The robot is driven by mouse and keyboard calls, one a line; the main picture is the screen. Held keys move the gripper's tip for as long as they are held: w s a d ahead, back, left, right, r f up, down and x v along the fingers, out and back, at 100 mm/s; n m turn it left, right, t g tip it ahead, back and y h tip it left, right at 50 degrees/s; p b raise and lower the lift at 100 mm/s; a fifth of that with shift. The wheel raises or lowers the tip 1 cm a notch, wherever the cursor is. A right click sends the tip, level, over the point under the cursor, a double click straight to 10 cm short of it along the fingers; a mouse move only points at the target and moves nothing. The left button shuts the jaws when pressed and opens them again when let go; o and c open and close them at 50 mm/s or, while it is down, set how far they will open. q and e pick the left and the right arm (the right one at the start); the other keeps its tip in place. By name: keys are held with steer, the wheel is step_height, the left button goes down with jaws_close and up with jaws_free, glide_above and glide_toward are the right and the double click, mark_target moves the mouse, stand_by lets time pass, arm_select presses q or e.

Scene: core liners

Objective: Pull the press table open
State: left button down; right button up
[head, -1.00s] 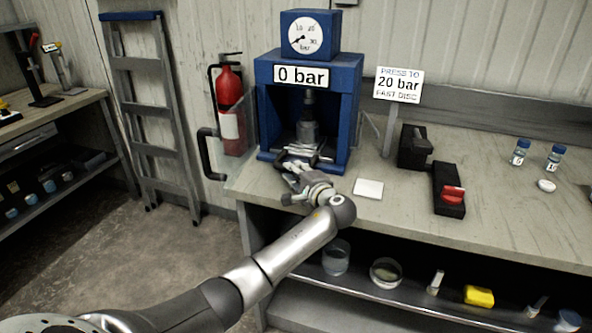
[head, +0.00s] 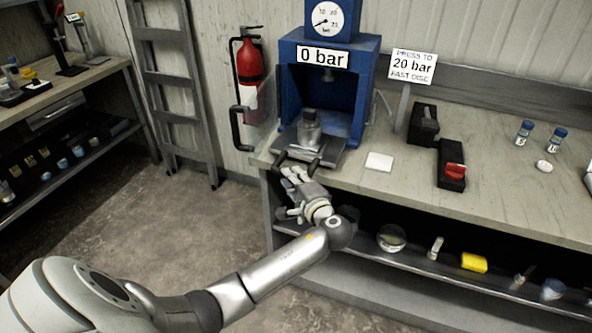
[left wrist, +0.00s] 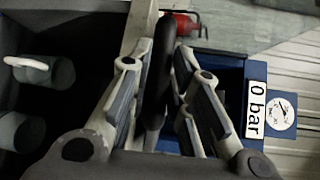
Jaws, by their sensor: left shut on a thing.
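The blue press (head: 368,92) stands on the bench with a "0 bar" sign and a dial gauge on top. Its grey press table (head: 331,153) sticks out of the front, with a metal die (head: 309,130) upright on it. My left gripper (head: 293,172) is at the front of the table, shut on its dark handle. In the left wrist view the handle (left wrist: 161,68) runs between the fingers of the left gripper (left wrist: 155,60). The fingers partly hide the handle in the head view. My right gripper is not in view.
A white square pad (head: 379,162) and a black block with a red part (head: 452,174) lie right of the press. A fire extinguisher (head: 248,72) hangs on the wall to its left. Glassware and a yellow item (head: 474,262) fill the shelf below. The floor in front is clear.

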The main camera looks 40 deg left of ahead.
arm_select(q)
steer(key=shift+s, duration=0.1)
steer(key=c, duration=1.6)
jaws_free()
steer(key=v, duration=1.2)
steer(key=shift+f, duration=0.1)
